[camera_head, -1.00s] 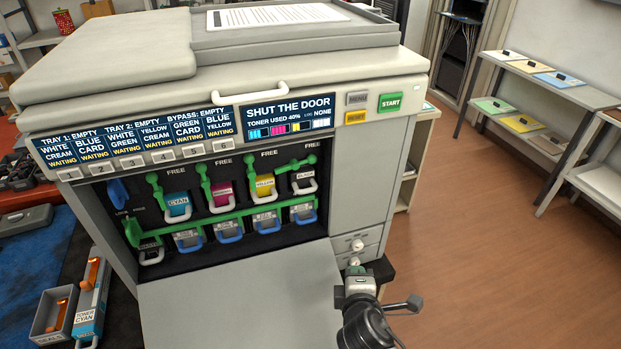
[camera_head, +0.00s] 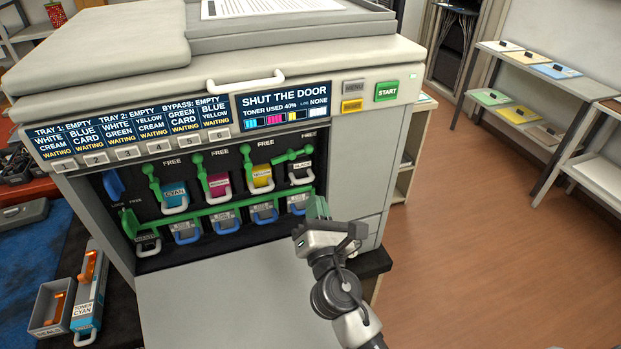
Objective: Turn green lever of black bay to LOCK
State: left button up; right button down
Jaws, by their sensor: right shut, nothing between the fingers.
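The black bay's green lever (camera_head: 291,156) lies nearly level, slightly tilted, above the black cartridge (camera_head: 301,174) at the right end of the toner row. A FREE mark (camera_head: 309,134) is above it. My right gripper (camera_head: 317,207) is shut and empty, below and slightly right of the black bay, in front of the printer's opening. It looks apart from the lever. The levers of the cyan (camera_head: 174,194), magenta (camera_head: 219,183) and yellow (camera_head: 262,175) bays stand more upright. My left gripper is not in view.
The printer's front door (camera_head: 225,295) is folded down below the bays. A green bar (camera_head: 210,212) crosses under the cartridges, above several blue handles. The display (camera_head: 284,107) reads SHUT THE DOOR. Floor at right is clear.

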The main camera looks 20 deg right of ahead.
aim_at(293, 155)
pick_arm(q)
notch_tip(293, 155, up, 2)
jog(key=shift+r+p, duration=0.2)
jog(key=shift+p, duration=0.9)
pick_arm(e)
jog(key=x, duration=0.9)
jog(key=shift+w+d+r, duration=0.1)
jog(key=shift+w, duration=0.15)
jog(key=shift+d, duration=0.1)
